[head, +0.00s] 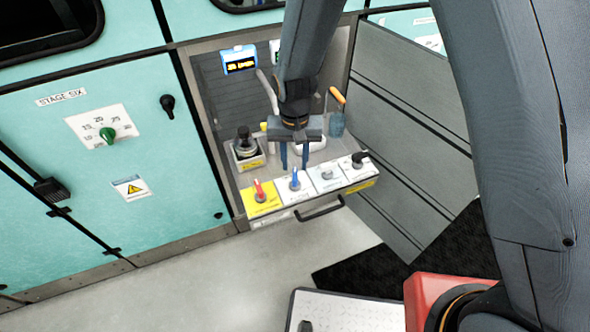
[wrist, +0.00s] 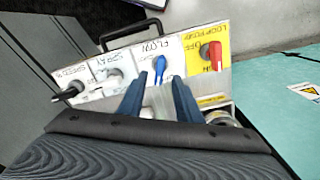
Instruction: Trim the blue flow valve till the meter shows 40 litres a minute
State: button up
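The blue flow valve (head: 295,182) is a blue lever on the white panel labelled FLOW, in the sloping control row. It also shows in the wrist view (wrist: 160,66), its lever pointing roughly along the picture's vertical. My gripper (head: 294,167) is open and empty, its two blue fingers pointing down at the FLOW panel. In the wrist view the fingertips (wrist: 158,82) lie to either side of the valve's near end, apart from it. The meter (head: 239,60) is a blue-framed display at the back left of the bay; its yellow digits are too small to read surely.
A red lever (head: 259,190) on yellow stands left of the valve; a pale SPRAY knob (head: 327,173) and black SPEED knob (head: 358,159) stand right. A black-topped bottle (head: 244,142) sits in a holder behind. A drawer handle (head: 319,209) juts out below.

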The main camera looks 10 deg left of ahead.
aim_at(295, 174)
jog(key=shift+f+p, duration=0.5)
jog(key=shift+f, duration=1.9)
